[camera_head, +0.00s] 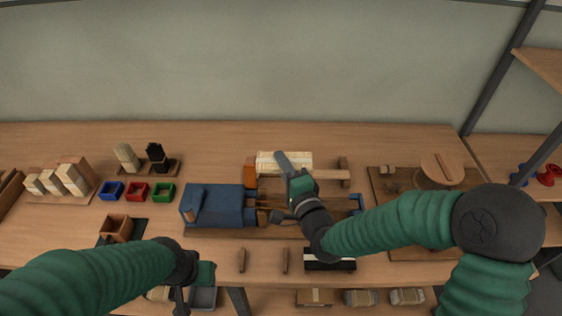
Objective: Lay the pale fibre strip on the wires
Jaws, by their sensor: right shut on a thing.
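The pale fibre strip (264,161) is a cream, finely lined band at the back of the middle of the table, beside wooden bars. My right gripper (284,160) reaches over it from the right and is shut on it; the gripper hides part of the strip.
Blue, red (137,191) and green small trays stand at left, with a brown box (117,228) in front. Pale blocks (70,180) stand at far left. A round wooden piece (442,168) on a brown board is at right.

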